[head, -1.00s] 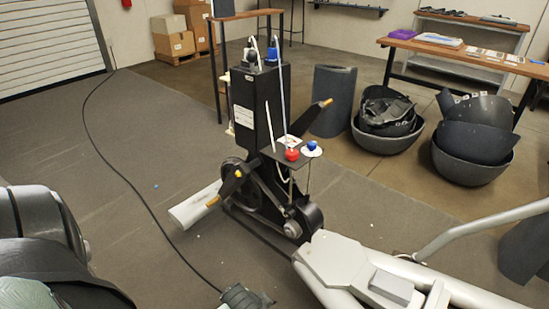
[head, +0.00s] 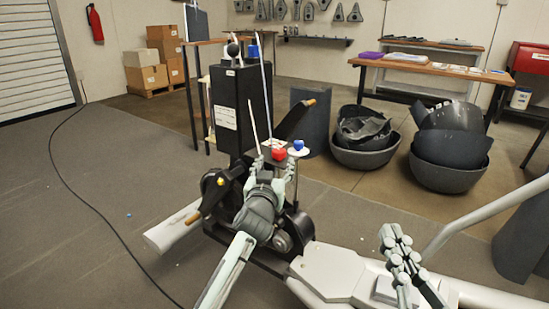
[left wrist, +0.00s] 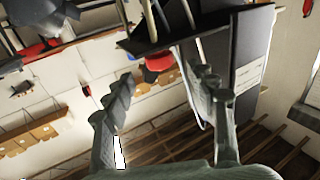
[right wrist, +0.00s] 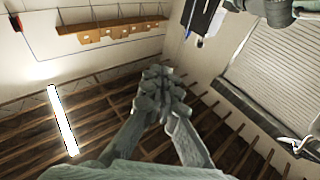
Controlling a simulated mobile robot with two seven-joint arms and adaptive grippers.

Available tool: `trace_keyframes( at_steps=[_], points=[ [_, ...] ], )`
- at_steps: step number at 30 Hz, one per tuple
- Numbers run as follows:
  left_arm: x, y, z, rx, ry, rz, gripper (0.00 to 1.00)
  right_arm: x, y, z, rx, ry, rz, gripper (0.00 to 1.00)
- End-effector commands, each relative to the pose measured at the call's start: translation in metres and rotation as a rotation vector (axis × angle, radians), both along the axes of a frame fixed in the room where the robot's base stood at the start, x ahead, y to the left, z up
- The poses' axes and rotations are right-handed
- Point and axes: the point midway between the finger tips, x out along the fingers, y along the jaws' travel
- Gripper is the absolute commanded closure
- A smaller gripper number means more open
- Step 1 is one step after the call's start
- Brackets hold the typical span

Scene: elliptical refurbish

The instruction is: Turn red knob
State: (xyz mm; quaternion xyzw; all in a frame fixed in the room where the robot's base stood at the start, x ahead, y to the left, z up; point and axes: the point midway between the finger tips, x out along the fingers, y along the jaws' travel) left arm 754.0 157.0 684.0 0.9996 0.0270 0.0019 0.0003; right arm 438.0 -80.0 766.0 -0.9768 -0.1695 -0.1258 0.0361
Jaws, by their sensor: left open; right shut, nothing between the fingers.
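The red knob (head: 279,154) sits on a small shelf of the black upright machine (head: 228,115). A blue knob (head: 297,145) on a white disc is just right of it. My left gripper (head: 270,167) is open, right at the shelf just below and in front of the red knob. In the left wrist view, which appears upside down, the red knob (left wrist: 160,62) shows between and beyond the two open fingertips (left wrist: 160,82); I cannot tell whether they touch it. My right gripper (head: 394,238) is shut and empty above the machine's pale frame; its closed fingers (right wrist: 161,85) show in the right wrist view.
A pale handlebar (head: 480,215) rises at the right. An orange-tipped pedal arm (head: 200,212) sticks out at the machine's left. Dark bins (head: 447,172) and a wooden table (head: 430,66) stand behind. A black cable (head: 75,205) crosses the open floor at left.

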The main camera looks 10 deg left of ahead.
Motion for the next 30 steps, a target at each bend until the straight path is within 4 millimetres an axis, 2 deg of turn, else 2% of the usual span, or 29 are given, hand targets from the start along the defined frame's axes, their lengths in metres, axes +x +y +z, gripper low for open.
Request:
trace_keyframes(
  at_steps=[6, 12, 16, 23, 25, 30],
  points=[
    [0.036, 0.002, 0.000, 0.002, 0.000, 0.000, 0.43, -0.007, 0.003, 0.017, 0.044, -0.085, 0.010, 1.00],
    [0.061, 0.004, -0.001, 0.002, 0.002, 0.001, 0.43, -0.010, 0.001, 0.027, 0.068, -0.148, 0.008, 1.00],
    [0.068, 0.004, -0.001, 0.002, 0.003, 0.000, 0.43, -0.010, 0.000, 0.030, 0.072, -0.166, 0.006, 1.00],
    [0.069, 0.005, -0.001, 0.001, 0.004, 0.001, 0.43, -0.010, 0.000, 0.031, 0.073, -0.169, 0.006, 1.00],
    [0.069, 0.005, -0.001, 0.001, 0.004, 0.001, 0.48, -0.010, 0.000, 0.031, 0.073, -0.169, 0.006, 1.00],
    [0.069, 0.005, -0.001, 0.001, 0.004, 0.001, 0.69, -0.010, 0.000, 0.031, 0.073, -0.169, 0.006, 1.00]
  ],
)
